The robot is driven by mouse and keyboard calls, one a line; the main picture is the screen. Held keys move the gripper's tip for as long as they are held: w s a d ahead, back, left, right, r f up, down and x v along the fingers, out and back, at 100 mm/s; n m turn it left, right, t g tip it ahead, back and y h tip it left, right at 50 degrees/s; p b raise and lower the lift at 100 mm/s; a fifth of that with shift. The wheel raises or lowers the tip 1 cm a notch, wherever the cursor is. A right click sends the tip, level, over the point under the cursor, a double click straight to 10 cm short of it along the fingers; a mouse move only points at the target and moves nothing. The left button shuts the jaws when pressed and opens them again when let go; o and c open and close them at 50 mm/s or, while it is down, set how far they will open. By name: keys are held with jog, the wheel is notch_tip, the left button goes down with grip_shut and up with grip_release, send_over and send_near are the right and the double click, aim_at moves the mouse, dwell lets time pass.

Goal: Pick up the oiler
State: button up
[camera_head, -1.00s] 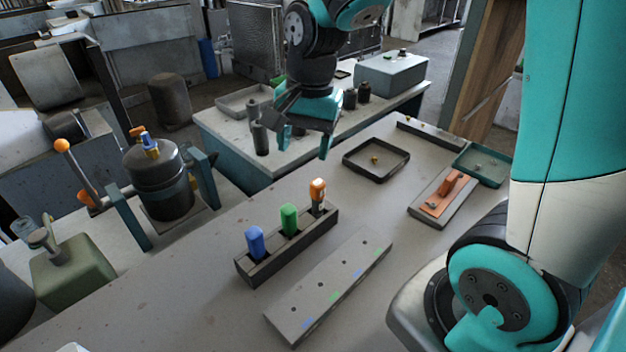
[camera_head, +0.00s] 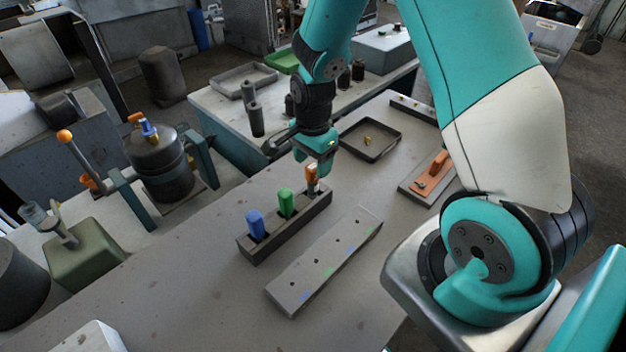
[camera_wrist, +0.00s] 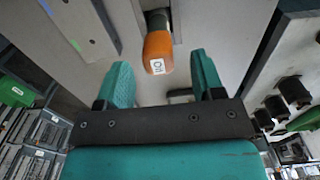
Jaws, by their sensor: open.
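The oiler appears to be the orange-topped piece (camera_head: 312,174) standing upright at the right end of a dark rack (camera_head: 265,243). In the wrist view, the orange top (camera_wrist: 158,47) carries a small white label with dark characters. My gripper (camera_head: 315,168) is just above and beside it, pointing down. In the wrist view, my gripper (camera_wrist: 162,82) is open, with the orange top ahead of and roughly between the teal fingertips. The jaws are not closed on it, and whether they touch it is unclear. The lower part of the oiler is hidden in the rack.
A green piece (camera_head: 286,203) and a blue piece (camera_head: 255,225) stand in the same rack. A grey plate with holes and coloured marks (camera_head: 290,290) lies in front. A dark tray (camera_head: 352,150) and an orange-handled tool (camera_head: 433,170) lie beyond. The bench's left front is mostly clear.

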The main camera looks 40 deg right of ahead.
aim_at(313, 176)
jog(key=shift+f+p, duration=1.05)
jog(key=shift+f, duration=1.5)
jog(key=c, duration=1.1)
jog(key=shift+r, duration=0.1)
notch_tip(313, 176, up, 20)
jog(key=b, duration=0.3)
jog(key=shift+b, duration=0.3)
